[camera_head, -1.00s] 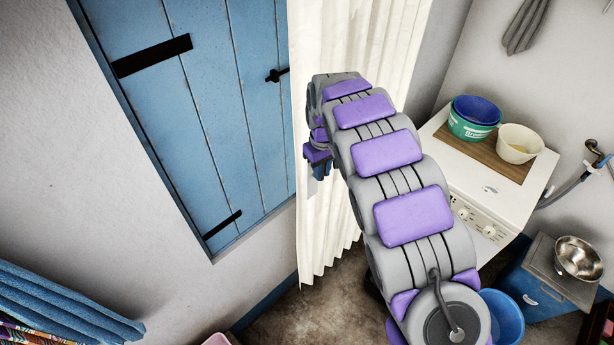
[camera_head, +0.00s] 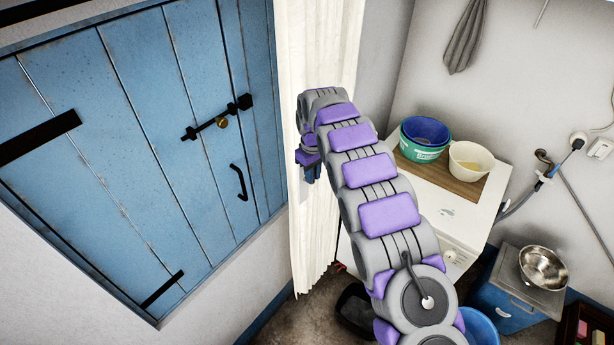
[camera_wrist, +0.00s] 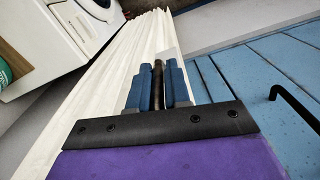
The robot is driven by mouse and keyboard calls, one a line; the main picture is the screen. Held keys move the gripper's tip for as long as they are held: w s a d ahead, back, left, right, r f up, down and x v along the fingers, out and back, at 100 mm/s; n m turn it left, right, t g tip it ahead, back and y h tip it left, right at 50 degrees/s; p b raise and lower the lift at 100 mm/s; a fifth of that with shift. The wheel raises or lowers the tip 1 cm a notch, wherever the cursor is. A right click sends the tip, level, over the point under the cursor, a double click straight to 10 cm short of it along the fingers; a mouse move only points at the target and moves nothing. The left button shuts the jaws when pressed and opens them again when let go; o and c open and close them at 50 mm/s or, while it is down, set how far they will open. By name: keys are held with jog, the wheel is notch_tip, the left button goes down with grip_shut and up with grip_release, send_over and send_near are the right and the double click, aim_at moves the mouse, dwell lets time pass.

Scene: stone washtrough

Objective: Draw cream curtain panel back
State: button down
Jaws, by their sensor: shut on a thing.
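The cream curtain panel (camera_head: 317,228) hangs in folds beside the blue shutter, behind my arm in the head view. It also fills the middle and left of the wrist view (camera_wrist: 105,75). In the wrist view the blue fingers of my gripper (camera_wrist: 157,85) are closed around a thin dark upright piece (camera_wrist: 157,80) in front of the cream cloth. I cannot tell how that piece joins the curtain.
The blue shutter (camera_head: 130,130) with a black bolt (camera_head: 217,122) and black handle (camera_head: 239,183) is left of the curtain. A white washer (camera_head: 455,215) with tubs (camera_head: 424,138) stands right of my arm. A black bin (camera_head: 357,308) is on the floor.

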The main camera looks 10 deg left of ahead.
jog(key=shift+w+d, duration=0.2)
jog(key=shift+w, duration=0.1)
jog(key=c, duration=1.2)
grip_release()
jog(key=shift+o, duration=0.2)
jog(key=shift+r, duration=0.1)
notch_tip(320, 180, up, 17)
jog(key=p, duration=0.7)
